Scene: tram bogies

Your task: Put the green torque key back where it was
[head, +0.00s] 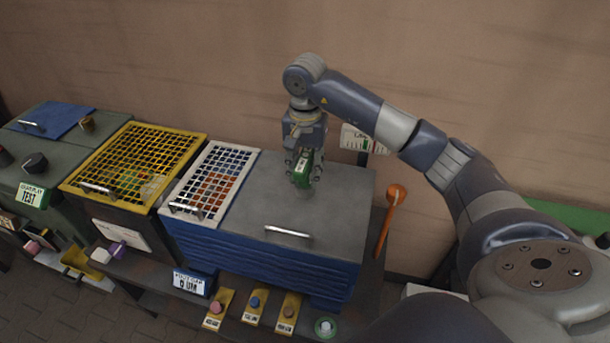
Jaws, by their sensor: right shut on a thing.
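My right gripper (303,178) points down above the grey top of the blue-sided cabinet (262,212). My left gripper is not in view.
Yellow holders with coloured knobs (254,304) stand along the cabinet's front. A white grid cover (212,184) and a yellow grid cover (135,166) lie to the left. A handle (288,232) rises from the cabinet top.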

